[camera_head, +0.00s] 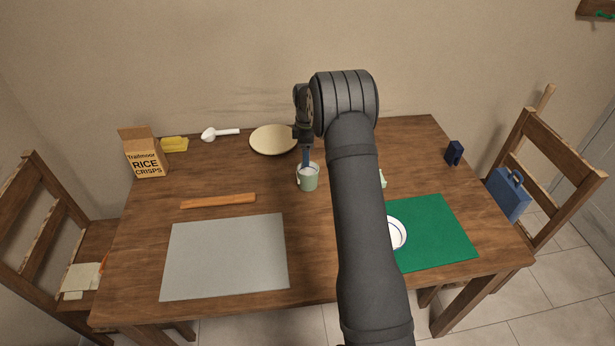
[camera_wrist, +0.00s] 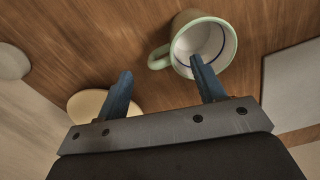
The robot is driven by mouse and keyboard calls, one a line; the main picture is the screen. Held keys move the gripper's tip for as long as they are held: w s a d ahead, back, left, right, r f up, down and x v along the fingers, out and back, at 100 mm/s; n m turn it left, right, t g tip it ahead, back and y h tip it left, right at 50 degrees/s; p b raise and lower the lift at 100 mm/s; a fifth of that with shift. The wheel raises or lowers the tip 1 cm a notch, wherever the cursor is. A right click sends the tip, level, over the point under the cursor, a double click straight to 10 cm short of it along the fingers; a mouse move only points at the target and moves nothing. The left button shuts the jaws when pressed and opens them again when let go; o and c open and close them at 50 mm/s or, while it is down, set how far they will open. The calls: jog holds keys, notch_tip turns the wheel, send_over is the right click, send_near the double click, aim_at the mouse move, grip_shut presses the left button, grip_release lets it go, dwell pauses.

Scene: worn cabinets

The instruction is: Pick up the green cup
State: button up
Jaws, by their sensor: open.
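The pale green cup (camera_head: 308,183) stands on the wooden table near its middle, with a whitish inside. In the wrist view the cup (camera_wrist: 188,24) shows its open mouth, a dark blue line inside and its handle (camera_wrist: 159,57) toward the left. In the head view my gripper (camera_head: 306,158) points down at the cup's mouth. I cannot tell whether the finger is inside the rim.
A cream plate (camera_head: 272,139) lies behind the cup. A small pale green thing (camera_head: 382,180) is mostly hidden by my arm. A white bowl (camera_head: 398,233) sits on a green mat (camera_head: 440,235). A wooden stick (camera_head: 218,201) and grey mat (camera_head: 225,258) lie left. A cereal box (camera_head: 145,158) stands farther left.

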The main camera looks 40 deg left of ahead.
aim_at(307, 173)
jog(key=f, duration=0.6)
jog(key=shift+s+a+f, duration=0.15)
jog(key=shift+a+f, duration=0.1)
jog(key=c, duration=1.3)
